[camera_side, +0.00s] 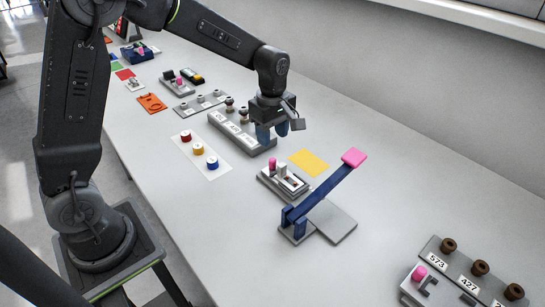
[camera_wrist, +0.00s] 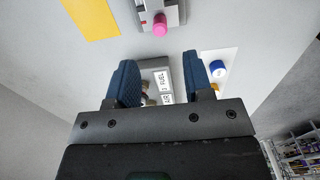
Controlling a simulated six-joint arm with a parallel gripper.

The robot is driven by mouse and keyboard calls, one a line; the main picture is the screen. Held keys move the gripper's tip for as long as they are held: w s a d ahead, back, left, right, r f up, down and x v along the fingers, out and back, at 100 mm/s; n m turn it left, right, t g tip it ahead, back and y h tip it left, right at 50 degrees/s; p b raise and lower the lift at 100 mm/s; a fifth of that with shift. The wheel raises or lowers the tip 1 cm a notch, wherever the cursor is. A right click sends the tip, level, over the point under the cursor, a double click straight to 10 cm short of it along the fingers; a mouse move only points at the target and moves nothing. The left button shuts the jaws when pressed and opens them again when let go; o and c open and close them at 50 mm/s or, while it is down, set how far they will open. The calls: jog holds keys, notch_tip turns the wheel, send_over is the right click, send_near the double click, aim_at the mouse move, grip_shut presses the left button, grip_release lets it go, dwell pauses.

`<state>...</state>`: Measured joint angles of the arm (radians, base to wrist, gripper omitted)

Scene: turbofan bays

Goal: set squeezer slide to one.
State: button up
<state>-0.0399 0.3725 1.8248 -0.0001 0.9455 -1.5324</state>
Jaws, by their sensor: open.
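A grey slide unit (camera_side: 285,181) with a pink knob (camera_side: 272,163) and a small window stands mid-table. Beside it is a blue lever (camera_side: 325,190) with a pink end pad, raised at a slant over a grey plate. I cannot read any marking naming the squeezer or its slide positions. My gripper (camera_side: 272,132) has blue fingers, open and empty, above the end of a labelled grey block (camera_side: 238,138). In the wrist view, the gripper (camera_wrist: 160,78) shows the labelled block between its fingers, and the pink knob (camera_wrist: 160,25) lies beyond them at the top.
A yellow patch (camera_side: 309,162) lies near the slide unit. A white card (camera_side: 190,158) holds red, yellow and blue knobs. A labelled unit (camera_side: 470,280) with brown knobs and a pink knob is at front right. More units line the far left. The table right of the lever is clear.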

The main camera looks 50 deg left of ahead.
aim_at(273, 159)
notch_tip(273, 159, down, 8)
jog(key=shift+r, duration=0.1)
dwell(0.4)
grip_shut()
dwell(0.3)
